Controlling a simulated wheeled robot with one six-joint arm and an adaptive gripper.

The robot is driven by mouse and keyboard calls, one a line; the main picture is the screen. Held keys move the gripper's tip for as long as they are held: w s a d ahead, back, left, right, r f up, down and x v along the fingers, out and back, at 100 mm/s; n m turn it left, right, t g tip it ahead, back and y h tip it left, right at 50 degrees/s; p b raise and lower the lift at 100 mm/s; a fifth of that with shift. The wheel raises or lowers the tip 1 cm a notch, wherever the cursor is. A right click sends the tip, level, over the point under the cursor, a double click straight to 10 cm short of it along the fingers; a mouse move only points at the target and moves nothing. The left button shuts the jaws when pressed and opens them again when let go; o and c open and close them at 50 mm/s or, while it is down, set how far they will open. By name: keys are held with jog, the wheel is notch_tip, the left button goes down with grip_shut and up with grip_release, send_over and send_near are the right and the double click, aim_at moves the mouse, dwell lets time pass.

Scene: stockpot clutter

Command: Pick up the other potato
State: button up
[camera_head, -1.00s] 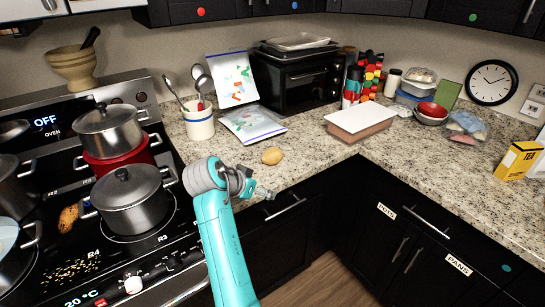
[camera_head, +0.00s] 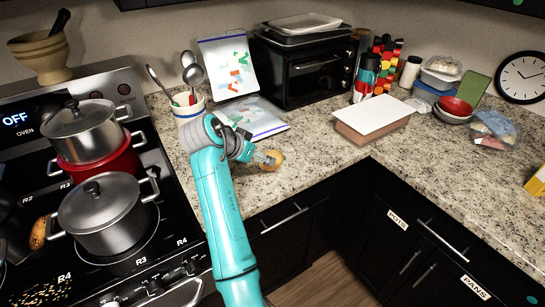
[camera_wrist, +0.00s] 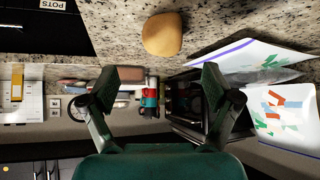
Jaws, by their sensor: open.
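A yellow-brown potato (camera_head: 275,161) lies on the granite counter, right of the stove and in front of the zip bags. In the wrist view the potato (camera_wrist: 162,33) is whole and sits beyond the fingertips, near the top of the picture. My gripper (camera_head: 266,159) is low over the counter just left of the potato and overlaps its edge in the head view. In the wrist view my gripper (camera_wrist: 165,82) has its fingers wide apart with nothing between them. A brown potato-like item (camera_head: 38,233) lies on the stove, partly hidden by a pot.
A toaster oven (camera_head: 305,75) is farther back. A lidded container (camera_head: 372,117) stands to the right. Lidded pots (camera_head: 104,210) stand on the stove. Counter right of the potato is clear.

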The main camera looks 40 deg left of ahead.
jog(key=shift+x, duration=4.4)
jog(key=shift+s+a, duration=0.1)
jog(key=shift+a, duration=0.05)
jog(key=c, duration=1.4)
